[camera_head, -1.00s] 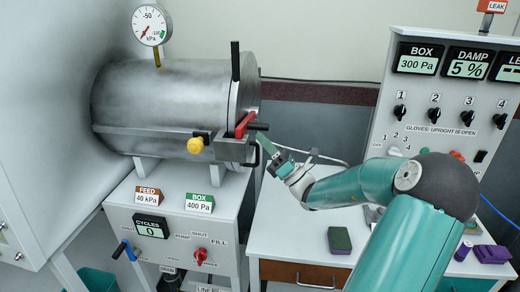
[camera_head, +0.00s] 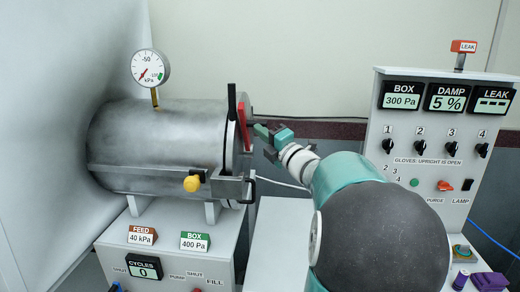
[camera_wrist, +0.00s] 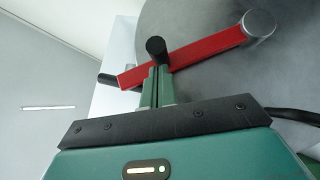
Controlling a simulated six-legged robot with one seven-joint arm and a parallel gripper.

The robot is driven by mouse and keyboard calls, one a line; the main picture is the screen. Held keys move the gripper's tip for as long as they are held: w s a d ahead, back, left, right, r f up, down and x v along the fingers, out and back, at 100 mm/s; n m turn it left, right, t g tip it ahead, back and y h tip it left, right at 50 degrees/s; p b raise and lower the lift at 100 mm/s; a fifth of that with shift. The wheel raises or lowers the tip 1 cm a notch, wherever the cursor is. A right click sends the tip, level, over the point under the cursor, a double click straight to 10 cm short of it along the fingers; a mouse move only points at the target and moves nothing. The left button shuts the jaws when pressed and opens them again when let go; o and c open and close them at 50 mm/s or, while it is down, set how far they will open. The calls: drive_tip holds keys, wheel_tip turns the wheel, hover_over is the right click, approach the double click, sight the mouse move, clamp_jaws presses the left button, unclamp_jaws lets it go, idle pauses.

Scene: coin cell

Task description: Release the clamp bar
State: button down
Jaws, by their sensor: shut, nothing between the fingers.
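The red clamp bar (camera_head: 242,127) lies across the end face of the grey metal cylinder and stands close to upright in the head view. In the wrist view the bar (camera_wrist: 200,49) runs from a round grey pivot (camera_wrist: 260,23) down to the lower left. A black knob (camera_wrist: 156,47) sticks out from it near its lower-left end. My gripper (camera_head: 262,130) is just right of the bar. In the wrist view my gripper (camera_wrist: 157,72) is shut and empty, its fingertips beside the knob; I cannot tell whether they touch.
A black upright lever (camera_head: 231,101) and a yellow knob (camera_head: 192,183) are on the cylinder (camera_head: 150,145). A pressure gauge (camera_head: 150,67) stands above it. A control panel (camera_head: 430,160) with dials is on the right.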

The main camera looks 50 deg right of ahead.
sight(263, 122)
drive_tip(key=shift+w+d+r+m+g, duration=0.5)
drive_tip(key=shift+w+d+r, duration=0.35)
drive_tip(key=shift+d+r, duration=0.25)
drive_tip(key=shift+w+d+r, duration=0.5)
drive_tip(key=shift+d+r, duration=0.05)
drive_tip(key=shift+r, duration=0.05)
drive_tip(key=shift+d+r, duration=0.2)
drive_tip(key=shift+r, duration=0.1)
drive_tip(key=shift+w, duration=0.1)
drive_tip(key=shift+a+f, duration=0.1)
